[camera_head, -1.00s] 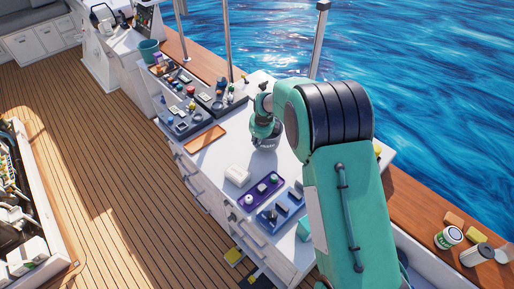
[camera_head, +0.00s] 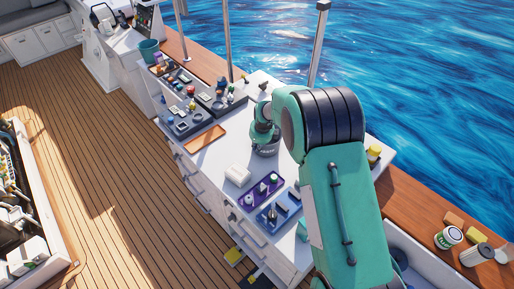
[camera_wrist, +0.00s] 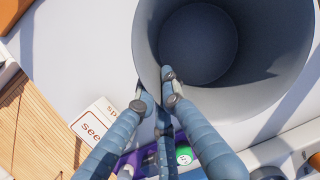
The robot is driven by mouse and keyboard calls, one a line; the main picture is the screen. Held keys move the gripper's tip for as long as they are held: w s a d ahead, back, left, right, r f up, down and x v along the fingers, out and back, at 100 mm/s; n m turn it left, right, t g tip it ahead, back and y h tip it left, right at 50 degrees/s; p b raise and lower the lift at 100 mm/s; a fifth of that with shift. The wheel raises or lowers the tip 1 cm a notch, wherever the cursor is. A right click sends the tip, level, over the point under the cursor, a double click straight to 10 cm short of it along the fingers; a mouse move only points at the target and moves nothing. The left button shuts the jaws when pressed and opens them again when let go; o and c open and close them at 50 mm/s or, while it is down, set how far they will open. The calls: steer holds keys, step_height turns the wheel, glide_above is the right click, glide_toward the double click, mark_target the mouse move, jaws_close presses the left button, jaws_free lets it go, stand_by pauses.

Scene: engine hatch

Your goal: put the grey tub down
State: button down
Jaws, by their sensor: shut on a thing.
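The grey tub (camera_wrist: 200,45) is open at the top and looks empty in the wrist view. My gripper (camera_wrist: 160,92) is shut on the near part of its rim, with a finger inside the wall and others outside. In the head view the tub (camera_head: 266,151) hangs under my gripper (camera_head: 264,138), over the white counter (camera_head: 213,163). It is upright or nearly so. I cannot tell whether its base touches the counter. My arm hides part of the counter to its right.
A white box (camera_head: 238,175), a purple tray (camera_head: 249,199) and a blue tray (camera_head: 268,222) with small items lie nearer on the counter. An orange tray (camera_head: 205,138) lies to the left. Bare counter shows between the orange tray and the tub.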

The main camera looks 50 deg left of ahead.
steer(key=c, duration=1.9)
jaws_free()
steer(key=shift+r, duration=0.15)
steer(key=v, duration=1.1)
steer(key=shift+d+r, duration=0.15)
steer(key=shift+r, duration=0.25)
